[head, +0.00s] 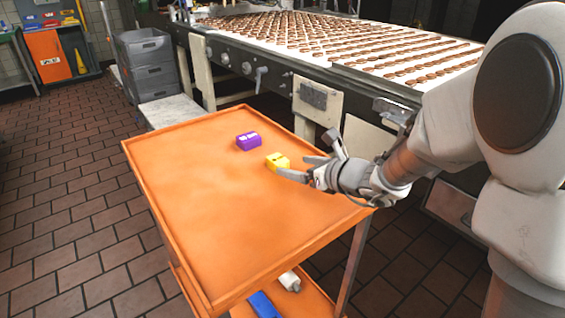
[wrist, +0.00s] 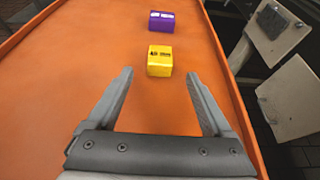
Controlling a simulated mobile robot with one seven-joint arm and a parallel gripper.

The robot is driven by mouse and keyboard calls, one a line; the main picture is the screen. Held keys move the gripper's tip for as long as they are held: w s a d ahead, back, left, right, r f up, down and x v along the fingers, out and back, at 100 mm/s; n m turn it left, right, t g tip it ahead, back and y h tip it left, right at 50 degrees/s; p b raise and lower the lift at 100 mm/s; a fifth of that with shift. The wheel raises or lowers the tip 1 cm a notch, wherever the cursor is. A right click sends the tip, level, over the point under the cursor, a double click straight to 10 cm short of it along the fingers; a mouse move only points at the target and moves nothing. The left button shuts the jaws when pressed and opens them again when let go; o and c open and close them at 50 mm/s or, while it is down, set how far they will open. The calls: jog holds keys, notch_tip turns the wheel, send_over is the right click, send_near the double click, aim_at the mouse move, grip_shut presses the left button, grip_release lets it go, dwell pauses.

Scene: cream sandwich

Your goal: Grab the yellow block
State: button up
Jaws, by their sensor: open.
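The yellow block (head: 278,161) lies on the orange cart top, near its right side. It also shows in the wrist view (wrist: 160,61), just beyond my fingertips and roughly midway between them. My gripper (head: 305,168) is open and empty, low over the cart to the right of the yellow block. In the wrist view both fingers of my gripper (wrist: 160,76) stand wide apart, with bare orange surface between them. The block looks fully visible in the wrist view and is not between the fingers.
A purple block (head: 249,141) lies behind the yellow one, also in the wrist view (wrist: 161,22). The orange cart (head: 215,220) has a raised rim and is otherwise bare. A conveyor (head: 330,45) with rows of brown sweets stands behind. Grey crates (head: 147,62) stand at back left.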

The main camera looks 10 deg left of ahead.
aim_at(278, 159)
jog(key=b+x, duration=0.1)
jog(key=x, duration=0.7)
jog(key=shift+w+a+r+b, duration=0.1)
jog(key=shift+w+a+b, duration=0.15)
jog(key=shift+b, duration=0.1)
jog(key=shift+s, duration=0.1)
jog(key=c, duration=1.3)
grip_shut()
jog(key=shift+r, duration=0.15)
